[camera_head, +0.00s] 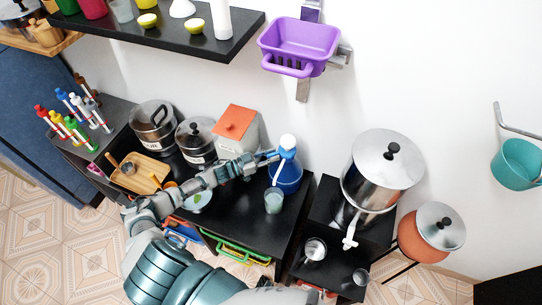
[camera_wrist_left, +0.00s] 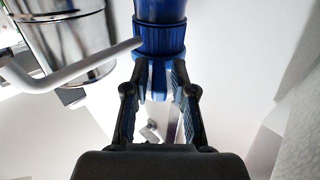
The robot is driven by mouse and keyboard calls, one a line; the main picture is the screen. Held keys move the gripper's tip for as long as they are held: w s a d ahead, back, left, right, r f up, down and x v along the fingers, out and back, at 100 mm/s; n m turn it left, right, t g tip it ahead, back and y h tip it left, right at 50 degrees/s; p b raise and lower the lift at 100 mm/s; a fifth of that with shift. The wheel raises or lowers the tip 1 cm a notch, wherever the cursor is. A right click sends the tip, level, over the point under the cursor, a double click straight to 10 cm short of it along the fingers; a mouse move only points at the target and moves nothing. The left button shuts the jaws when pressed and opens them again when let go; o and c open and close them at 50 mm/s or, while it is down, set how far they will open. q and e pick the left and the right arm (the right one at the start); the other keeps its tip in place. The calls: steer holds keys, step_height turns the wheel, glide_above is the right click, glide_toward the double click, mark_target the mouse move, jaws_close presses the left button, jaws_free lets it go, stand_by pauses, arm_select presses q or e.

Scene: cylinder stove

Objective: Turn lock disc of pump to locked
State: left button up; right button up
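The pump (camera_head: 286,176) stands at the back of the black counter, with a blue body and a white upper part. Its blue ribbed collar (camera_wrist_left: 160,38) shows in the left wrist view, with blue prongs (camera_wrist_left: 158,82) below. I cannot tell which part is the lock disc or read its position. My left gripper (camera_head: 272,155) reaches the pump from the left at its upper part. In the wrist view, the left fingertips (camera_wrist_left: 160,68) stand on either side of the blue prongs, close to them. Whether they press on them is unclear. My right gripper does not show.
A white canister with an orange lid (camera_head: 236,124) and metal pots (camera_head: 196,140) are behind my left arm. A large steel urn (camera_head: 383,170) with a white tap stands to the right. A purple basket (camera_head: 299,45) hangs above.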

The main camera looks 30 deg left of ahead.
arm_select(q)
steer(key=v, duration=1.2)
steer(key=shift+c, duration=0.2)
